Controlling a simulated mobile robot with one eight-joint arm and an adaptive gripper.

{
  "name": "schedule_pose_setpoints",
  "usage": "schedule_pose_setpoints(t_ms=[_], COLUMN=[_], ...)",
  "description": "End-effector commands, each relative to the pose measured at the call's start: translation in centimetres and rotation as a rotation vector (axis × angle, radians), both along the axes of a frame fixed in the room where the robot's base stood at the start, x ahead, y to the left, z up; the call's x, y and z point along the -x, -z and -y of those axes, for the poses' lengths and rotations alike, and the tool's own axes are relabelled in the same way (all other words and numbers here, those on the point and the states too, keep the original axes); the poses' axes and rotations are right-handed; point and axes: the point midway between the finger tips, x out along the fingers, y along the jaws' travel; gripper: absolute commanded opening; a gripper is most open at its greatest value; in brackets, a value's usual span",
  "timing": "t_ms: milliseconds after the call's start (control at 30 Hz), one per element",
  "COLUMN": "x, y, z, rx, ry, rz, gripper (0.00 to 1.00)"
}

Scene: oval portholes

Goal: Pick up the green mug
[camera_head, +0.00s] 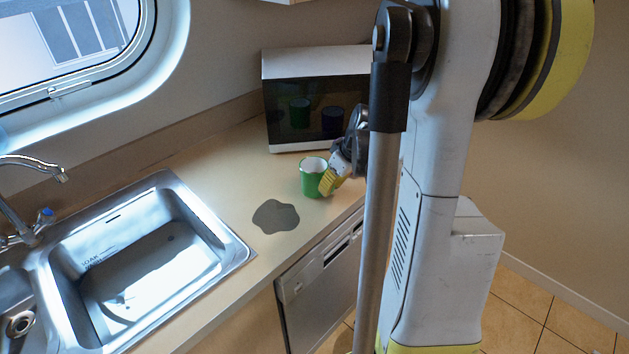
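The green mug (311,181) stands upright on the counter, in front of the microwave. Its pale inside shows at the top. My gripper (329,181) has yellow fingertips and is at the mug's right side, overlapping its right edge in the picture. I cannot tell whether the fingertips touch the mug. Only part of the gripper shows, and the rest is hidden behind my arm. Whether the fingers are open or shut does not show.
A microwave (317,100) with a dark, reflecting door stands behind the mug. A dark grey patch (275,217) lies on the counter (222,166) left of the mug. A steel sink (140,262) and a tap (35,167) are at the left. A dishwasher (322,285) is below the counter edge.

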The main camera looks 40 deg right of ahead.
Motion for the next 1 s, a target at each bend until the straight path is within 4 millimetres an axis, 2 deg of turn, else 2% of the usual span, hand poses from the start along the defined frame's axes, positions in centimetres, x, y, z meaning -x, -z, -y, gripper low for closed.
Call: schedule_pose_setpoints(t_ms=[667, 1000], x=[0.0, 0.0], y=[-0.2, -2.6], z=[0.0, 0.0], rx=[0.000, 0.000], ry=[0.000, 0.000], rz=[0.000, 0.000], gripper=[0.00, 0.00])
